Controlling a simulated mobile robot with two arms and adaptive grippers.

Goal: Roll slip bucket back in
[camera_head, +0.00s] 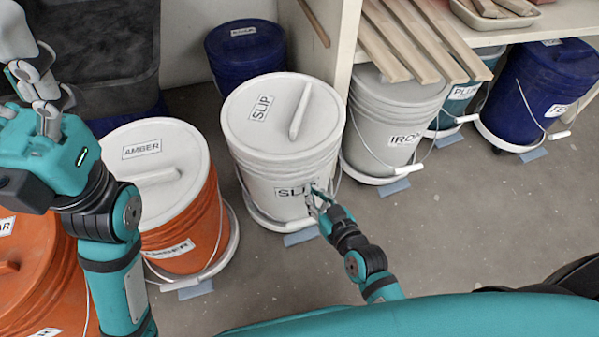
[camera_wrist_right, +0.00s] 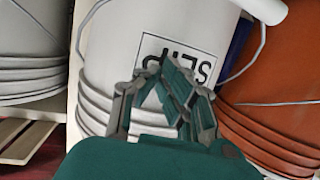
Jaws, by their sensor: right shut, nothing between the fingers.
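The slip bucket (camera_head: 285,135) is white with a lidded top, a raised bar on the lid and SLIP labels on lid and front. It stands upright on a white round dolly (camera_head: 265,218) with a wire bail, beside the shelf's end panel. My right gripper (camera_head: 317,196) is shut and empty at the bucket's front label; whether it touches the wall is unclear. In the right wrist view the closed fingers (camera_wrist_right: 168,92) overlap the label on the bucket (camera_wrist_right: 120,60). My left gripper (camera_head: 38,85) is raised at the upper left, away from the slip bucket; its jaw opening is unclear.
A blue bucket (camera_head: 246,50) stands behind. Wooden slats (camera_head: 425,40) overhang the shelf. Blue-grey floor marks (camera_head: 300,238) lie before the buckets. The floor (camera_head: 480,215) at right is clear.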

